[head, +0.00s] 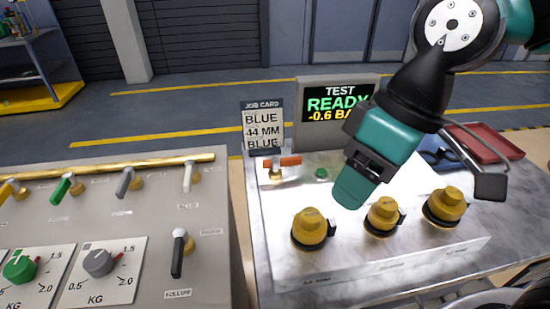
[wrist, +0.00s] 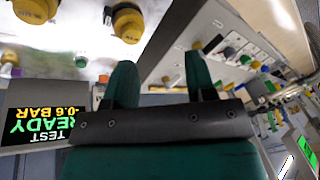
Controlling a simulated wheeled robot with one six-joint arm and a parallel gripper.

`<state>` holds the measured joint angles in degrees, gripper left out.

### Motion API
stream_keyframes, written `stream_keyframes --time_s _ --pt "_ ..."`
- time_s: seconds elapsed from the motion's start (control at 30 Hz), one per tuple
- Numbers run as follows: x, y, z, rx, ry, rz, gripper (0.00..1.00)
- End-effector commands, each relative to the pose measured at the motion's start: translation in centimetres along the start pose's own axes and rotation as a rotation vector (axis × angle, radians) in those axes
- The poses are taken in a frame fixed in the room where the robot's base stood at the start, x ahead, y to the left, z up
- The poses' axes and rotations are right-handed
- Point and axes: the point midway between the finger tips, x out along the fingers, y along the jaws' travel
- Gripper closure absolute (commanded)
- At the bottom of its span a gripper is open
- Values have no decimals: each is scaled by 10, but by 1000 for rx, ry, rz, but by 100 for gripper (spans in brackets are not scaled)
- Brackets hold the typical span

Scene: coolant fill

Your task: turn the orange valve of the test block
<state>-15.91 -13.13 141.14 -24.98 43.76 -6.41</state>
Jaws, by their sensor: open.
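The orange valve (head: 290,161) is a small orange lever on a brass fitting at the back left of the white test block (head: 345,265). The lever lies roughly sideways in the head view. My gripper (head: 350,188) is above the block, to the right of the valve and apart from it, fingers pointing down. In the wrist view my gripper (wrist: 160,72) shows two green fingers spread apart with nothing between them. A bit of orange, likely the valve (wrist: 102,88), shows beside the left finger, partly hidden by it.
Several yellow caps (head: 313,228) stand along the front of the block. A green button (head: 321,173) is right of the valve. The job card (head: 263,130) and test screen (head: 338,103) stand behind. A grey panel (head: 120,215) with levers and knobs is left, across a gap.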

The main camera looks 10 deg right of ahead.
Motion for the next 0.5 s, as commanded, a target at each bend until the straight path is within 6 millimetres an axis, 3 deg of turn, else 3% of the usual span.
stream_keyframes --time_s 0.13,0.3,0.4,0.5 --pt "-17 37 -73 -234 -75 65 49" --pt "-10 78 -160 -539 -185 122 49" --pt "1 94 -196 -678 -241 133 49" --pt "12 104 -220 -774 -280 136 49"
